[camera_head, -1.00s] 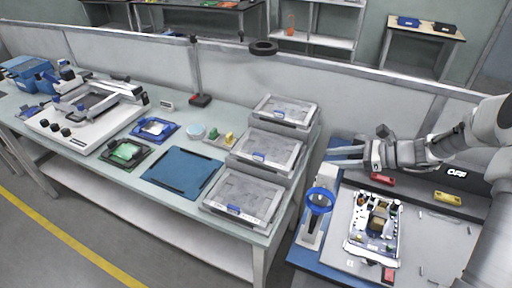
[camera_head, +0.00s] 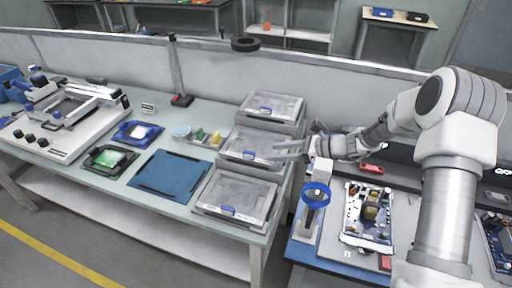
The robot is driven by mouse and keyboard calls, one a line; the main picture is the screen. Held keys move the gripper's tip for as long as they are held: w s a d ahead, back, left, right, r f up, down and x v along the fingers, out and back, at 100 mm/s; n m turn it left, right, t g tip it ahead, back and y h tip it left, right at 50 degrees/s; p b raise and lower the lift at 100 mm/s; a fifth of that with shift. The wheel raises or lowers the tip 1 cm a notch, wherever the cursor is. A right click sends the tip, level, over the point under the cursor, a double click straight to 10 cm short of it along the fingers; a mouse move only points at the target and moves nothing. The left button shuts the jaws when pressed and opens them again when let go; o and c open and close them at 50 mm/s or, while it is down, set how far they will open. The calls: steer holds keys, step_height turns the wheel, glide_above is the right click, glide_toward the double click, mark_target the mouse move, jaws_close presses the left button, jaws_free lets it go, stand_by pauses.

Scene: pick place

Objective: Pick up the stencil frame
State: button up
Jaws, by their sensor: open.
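Three grey rectangular frames with pale inner sheets and blue tabs stand in a stepped row at the right end of the long table. They are the near frame (camera_head: 236,196), the middle frame (camera_head: 254,148) and the far frame (camera_head: 271,107). They look like stencil frames; I cannot tell which one the task names. My gripper (camera_head: 275,152) is open and empty, its fingers pointing left. In the picture it overlaps the right side of the middle frame. I cannot tell its height above it or whether it touches.
A blue mat (camera_head: 169,172) lies left of the frames. A white printer-like machine (camera_head: 66,118) stands at the table's left. A blue ring on a stand (camera_head: 316,194) and a circuit board (camera_head: 369,214) are on the right bench. A low partition (camera_head: 200,78) runs behind.

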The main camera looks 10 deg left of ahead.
mark_target(258, 160)
steer(key=shift+x, duration=1.05)
steer(key=x, duration=0.4)
steer(key=shift+s+a+r, duration=0.15)
steer(key=shift+s+a, duration=0.1)
steer(key=shift+s, duration=0.15)
steer(key=shift+w+a, duration=0.1)
steer(key=shift+a, duration=0.25)
jaws_close()
